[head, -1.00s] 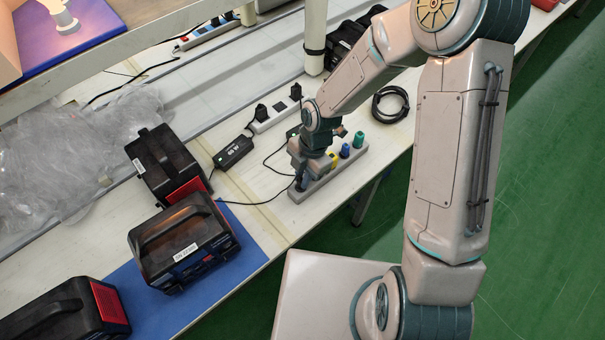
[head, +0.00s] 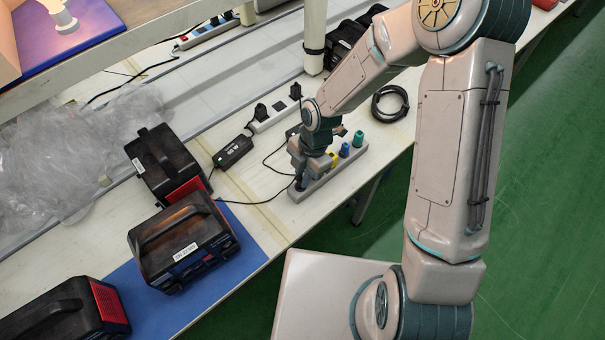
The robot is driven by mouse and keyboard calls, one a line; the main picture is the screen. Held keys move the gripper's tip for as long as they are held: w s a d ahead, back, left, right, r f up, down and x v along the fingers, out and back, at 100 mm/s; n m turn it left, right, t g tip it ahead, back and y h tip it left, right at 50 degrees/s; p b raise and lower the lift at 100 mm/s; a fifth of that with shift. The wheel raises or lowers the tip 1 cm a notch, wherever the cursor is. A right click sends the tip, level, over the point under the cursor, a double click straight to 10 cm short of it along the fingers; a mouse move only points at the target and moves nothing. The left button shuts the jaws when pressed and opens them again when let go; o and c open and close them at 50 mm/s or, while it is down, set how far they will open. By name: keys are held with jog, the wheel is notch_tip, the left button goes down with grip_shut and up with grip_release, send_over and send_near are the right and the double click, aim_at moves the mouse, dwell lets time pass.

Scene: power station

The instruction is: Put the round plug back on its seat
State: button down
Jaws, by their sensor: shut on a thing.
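A grey socket strip (head: 322,178) lies near the front edge of the white bench. A yellow plug (head: 332,160), a blue plug (head: 344,150) and a green plug (head: 359,139) stand in a row on it. My gripper (head: 303,172) points down over the strip's left, near end. It is shut on a dark plug (head: 301,184), seemingly the round plug, mostly hidden by the gripper. Whether this plug touches its seat cannot be told; the seat is hidden too.
A black adapter (head: 233,151) and its thin cable lie left of the strip. A white power strip (head: 275,114) is behind it. A coiled black cable (head: 390,104) lies to the right. Black-and-red cases (head: 183,241) stand at the left. A post (head: 314,40) rises behind my wrist.

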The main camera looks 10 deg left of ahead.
jog(key=c, duration=1.3)
grip_release()
jog(key=shift+c, duration=0.2)
jog(key=v, duration=1.3)
jog(key=shift+r, duration=0.35)
jog(key=shift+d, duration=0.2)
